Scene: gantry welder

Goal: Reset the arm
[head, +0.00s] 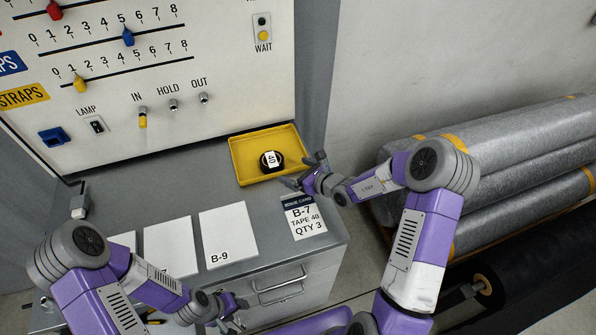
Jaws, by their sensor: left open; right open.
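My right gripper (303,171) is open and empty at the right edge of a yellow tray (240,163). Its fingers point left toward a black tape roll (271,161) with a white number label, which lies in the tray. The fingers are apart from the roll; I cannot tell whether they touch the tray's rim. My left gripper (231,308) is open and low in the picture, in front of the grey cabinet's drawers. It is small and partly hidden by its own wrist, and I see nothing in it.
A card reading B-7, TAPE 40, QTY 3 (303,216) lies below my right gripper. A white B-9 sheet (228,235) and other sheets lie left of it on the grey counter. A panel (170,75) with sliders and switches stands behind. Grey rolls (520,135) are stacked right.

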